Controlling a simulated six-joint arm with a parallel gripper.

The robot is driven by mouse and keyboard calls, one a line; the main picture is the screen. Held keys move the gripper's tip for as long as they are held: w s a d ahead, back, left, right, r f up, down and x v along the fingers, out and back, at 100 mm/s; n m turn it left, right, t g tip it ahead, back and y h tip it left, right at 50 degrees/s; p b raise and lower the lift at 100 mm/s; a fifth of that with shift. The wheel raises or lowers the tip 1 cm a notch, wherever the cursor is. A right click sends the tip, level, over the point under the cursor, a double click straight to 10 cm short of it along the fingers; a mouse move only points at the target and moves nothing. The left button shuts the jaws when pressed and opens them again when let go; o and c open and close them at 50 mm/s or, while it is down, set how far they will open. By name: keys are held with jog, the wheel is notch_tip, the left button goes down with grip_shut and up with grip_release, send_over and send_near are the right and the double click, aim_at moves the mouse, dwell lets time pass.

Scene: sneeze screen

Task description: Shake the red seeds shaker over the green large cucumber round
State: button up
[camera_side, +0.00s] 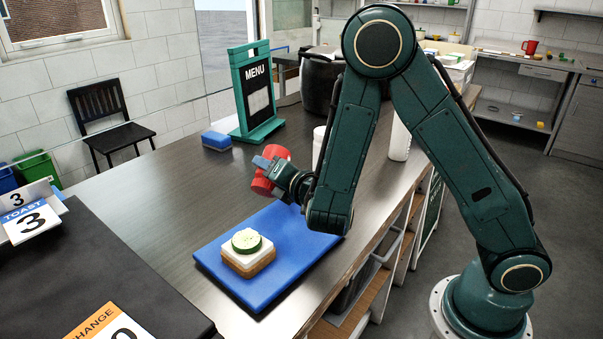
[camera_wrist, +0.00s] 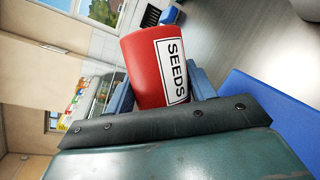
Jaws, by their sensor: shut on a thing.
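The red seeds shaker (camera_side: 270,171) is held in my gripper (camera_side: 272,166) above the table, just beyond the far edge of the blue board. It also shows in the wrist view (camera_wrist: 147,68), tilted, with its white SEEDS label facing the camera and the blue fingers on both sides of it. The green large cucumber round (camera_side: 246,240) lies on a white-topped slice of bread (camera_side: 249,264) on the blue board (camera_side: 215,257). The shaker is up and to the right of the cucumber in the side view, not over it.
A green MENU stand (camera_side: 256,90) and a blue sponge (camera_side: 217,140) stand at the back of the table. A dark pot (camera_side: 319,80) and white containers (camera_side: 399,140) stand behind my arm.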

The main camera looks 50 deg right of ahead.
jog(key=m, duration=0.6)
jog(key=shift+m, duration=0.4)
jog(key=m, duration=0.6)
jog(key=shift+m, duration=3.1)
jog(key=shift+m, duration=0.4)
jog(key=m, duration=0.6)
jog(key=shift+m, duration=0.3)
